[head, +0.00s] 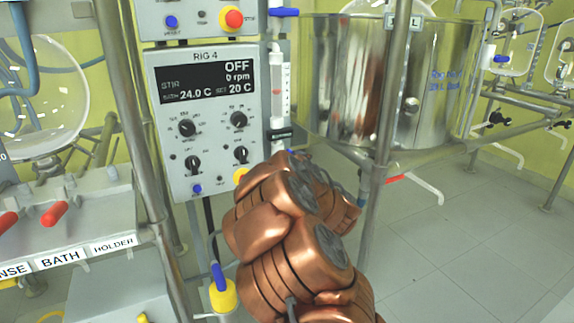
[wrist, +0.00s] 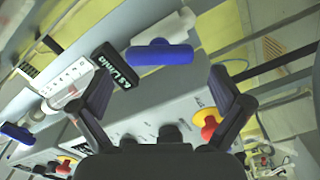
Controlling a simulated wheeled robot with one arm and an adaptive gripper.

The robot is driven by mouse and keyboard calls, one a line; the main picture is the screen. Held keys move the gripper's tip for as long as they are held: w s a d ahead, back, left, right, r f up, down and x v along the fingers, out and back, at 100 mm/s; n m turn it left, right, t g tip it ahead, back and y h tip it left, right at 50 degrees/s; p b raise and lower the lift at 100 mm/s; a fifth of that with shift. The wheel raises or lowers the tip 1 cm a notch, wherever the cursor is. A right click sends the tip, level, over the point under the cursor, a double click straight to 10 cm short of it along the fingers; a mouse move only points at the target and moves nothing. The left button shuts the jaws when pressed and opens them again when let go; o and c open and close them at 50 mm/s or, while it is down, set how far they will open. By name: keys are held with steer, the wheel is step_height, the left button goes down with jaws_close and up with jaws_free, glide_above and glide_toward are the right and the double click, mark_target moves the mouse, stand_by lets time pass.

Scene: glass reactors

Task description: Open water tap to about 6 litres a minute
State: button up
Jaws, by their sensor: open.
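A blue tap handle (wrist: 160,54) on a white pipe shows in the wrist view, just beyond the fingertips and between them in the picture. My gripper (wrist: 161,82) is open and empty, with one dark finger on each side. I cannot tell whether it touches the handle. A flow meter (head: 280,85) stands beside the Rig 4 panel, with a black label (wrist: 118,73) reading 6 L/min at its lower end. A small red mark shows on the meter; the flow reading is too small to read. My copper-coloured arm hides the gripper and lower tap in the head view.
The Rig 4 panel (head: 203,118) with knobs is left of the meter. A red and yellow button (wrist: 208,120) is near the right finger. A steel vessel (head: 345,80) and frame post (head: 386,135) stand right. Another blue handle (head: 285,12) is above the meter.

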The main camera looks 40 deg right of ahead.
steer(key=v, duration=0.6)
steer(key=shift+s, duration=0.2)
steer(key=shift+a, duration=0.15)
stand_by(0.4)
steer(key=shift+r, duration=0.1)
stand_by(0.5)
